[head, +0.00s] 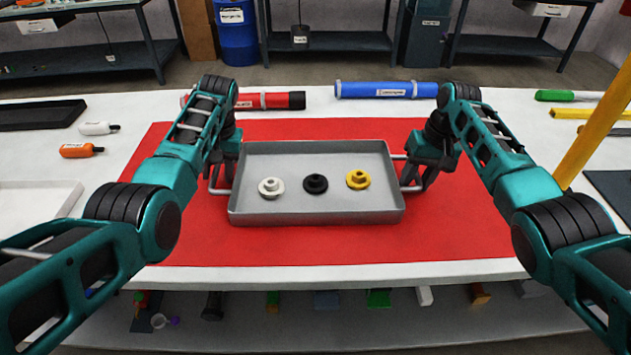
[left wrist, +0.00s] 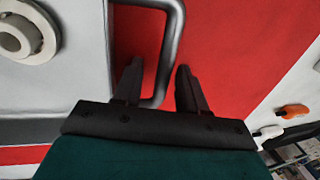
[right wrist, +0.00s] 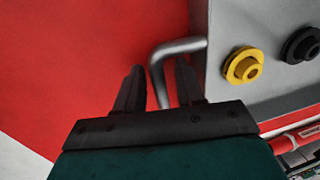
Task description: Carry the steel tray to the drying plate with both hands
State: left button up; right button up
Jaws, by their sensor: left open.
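The steel tray (head: 316,213) lies on a red mat (head: 280,247) in the middle of the table. It holds a white (head: 271,187), a black (head: 315,183) and a yellow (head: 358,179) flanged part. My left gripper (left wrist: 158,70) is at the tray's left handle (left wrist: 177,30), its fingers apart on either side of the bar. My right gripper (right wrist: 158,68) is at the right handle (right wrist: 175,48), fingers also apart with the bar between them. I cannot tell for certain which thing is the drying plate; a dark flat plate (head: 612,190) lies at the right edge.
A red tube (head: 262,101) and a blue tube (head: 385,90) lie behind the mat. A black tray (head: 40,115), white and orange bottles (head: 77,150) and a pale tray (head: 35,205) are at left. A yellow post (head: 600,115) rises at right. The mat's front is clear.

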pick_arm(q)
jog(key=c, duration=0.7)
pick_arm(e)
grip_shut()
pick_arm(q)
grip_shut()
pick_arm(e)
jog(key=shift+r, duration=0.1)
